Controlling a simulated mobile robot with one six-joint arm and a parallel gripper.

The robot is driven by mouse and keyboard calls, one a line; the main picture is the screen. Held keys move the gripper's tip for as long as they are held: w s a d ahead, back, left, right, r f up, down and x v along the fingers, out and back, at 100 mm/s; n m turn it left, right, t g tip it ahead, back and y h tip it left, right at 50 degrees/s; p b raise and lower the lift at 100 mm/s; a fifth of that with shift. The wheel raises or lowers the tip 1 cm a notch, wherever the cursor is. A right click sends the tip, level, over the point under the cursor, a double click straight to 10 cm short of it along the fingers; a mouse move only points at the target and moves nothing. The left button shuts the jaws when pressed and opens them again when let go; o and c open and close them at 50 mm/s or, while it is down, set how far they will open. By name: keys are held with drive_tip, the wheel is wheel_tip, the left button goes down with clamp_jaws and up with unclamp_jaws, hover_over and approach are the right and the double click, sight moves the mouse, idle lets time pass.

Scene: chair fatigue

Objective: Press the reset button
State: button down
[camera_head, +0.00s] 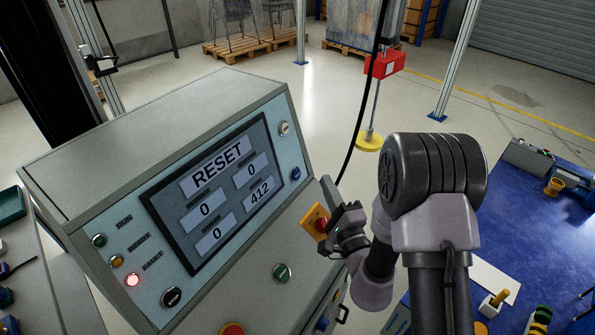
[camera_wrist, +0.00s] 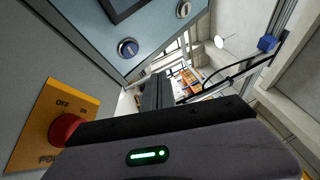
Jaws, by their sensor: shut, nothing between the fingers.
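The grey control console (camera_head: 150,130) has a sloped panel with a screen (camera_head: 215,190) reading RESET, with 0, 0, 0 and 412 below. A blue button (camera_head: 296,173) is at the panel's right edge; it also shows in the wrist view (camera_wrist: 128,47). A green button (camera_head: 282,272) is lower on the front. No readable label marks either as reset. My gripper (camera_head: 350,212) is shut and empty, beside a yellow plate (camera_head: 309,222) with a red power switch (camera_head: 321,225). In the wrist view the switch (camera_wrist: 65,130) is close at the left, partly hidden by my gripper.
A red-topped button (camera_head: 232,329) is at the bottom edge. A blue-topped table (camera_head: 540,230) with small items stands right. A black cable (camera_head: 362,100) hangs behind my gripper.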

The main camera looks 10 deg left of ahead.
sight(297, 175)
drive_tip(key=shift+w+a+f+p, duration=0.2)
drive_tip(key=shift+w+a, duration=0.15)
drive_tip(key=shift+a, duration=0.4)
drive_tip(key=shift+w+a+f+p, duration=0.25)
drive_tip(key=shift+w+a, duration=0.15)
drive_tip(key=shift+a, duration=0.35)
drive_tip(key=shift+w+a+f+p, duration=0.2)
drive_tip(key=shift+w+a, duration=0.15)
drive_tip(key=shift+a, duration=0.4)
drive_tip(key=shift+w+a, duration=0.2)
drive_tip(key=shift+a, duration=0.15)
drive_tip(key=shift+w+a+f, duration=0.15)
drive_tip(key=shift+a, duration=0.2)
idle(0.8)
drive_tip(key=shift+d, duration=0.15)
drive_tip(key=shift+s+d+r+b, duration=0.2)
drive_tip(key=shift+s+d+b, duration=0.15)
drive_tip(key=shift+d+b, duration=0.2)
